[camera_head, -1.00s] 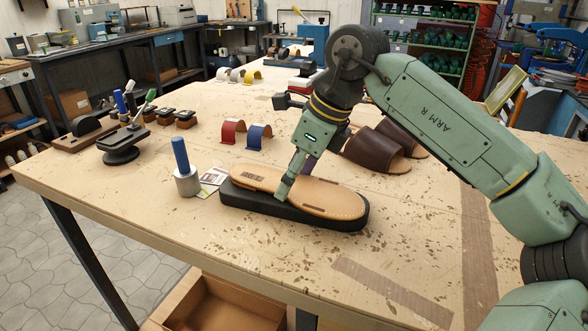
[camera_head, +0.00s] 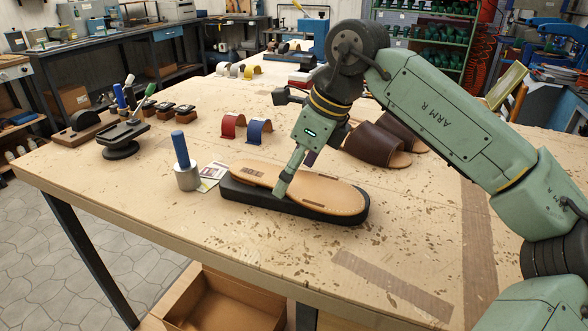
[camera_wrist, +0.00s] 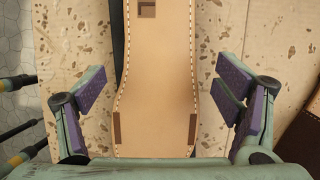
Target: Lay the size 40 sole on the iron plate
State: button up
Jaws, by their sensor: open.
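A tan leather sole (camera_head: 318,191) with a stitched edge lies flat on the black iron plate (camera_head: 262,203) at the middle of the bench. A dark stamped mark shows near its left end, too small to read. In the wrist view the sole (camera_wrist: 158,70) runs up the middle, with a strip of the black plate (camera_wrist: 119,50) showing along its left side. My gripper (camera_head: 279,190) is at the sole, pointing down. In the wrist view its purple-padded fingers (camera_wrist: 168,100) are spread wide on both sides of the sole, with gaps between the pads and the sole's edges.
A hammer-like tool with a blue handle (camera_head: 181,150) stands left of the plate, beside a small card (camera_head: 212,172). Red (camera_head: 233,125) and blue (camera_head: 259,131) straps stand behind. Brown sandals (camera_head: 375,146) lie behind my arm. The bench front is clear.

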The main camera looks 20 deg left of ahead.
jog(key=b+v, duration=0.1)
jog(key=v, duration=1.1)
jog(key=shift+r, duration=0.2)
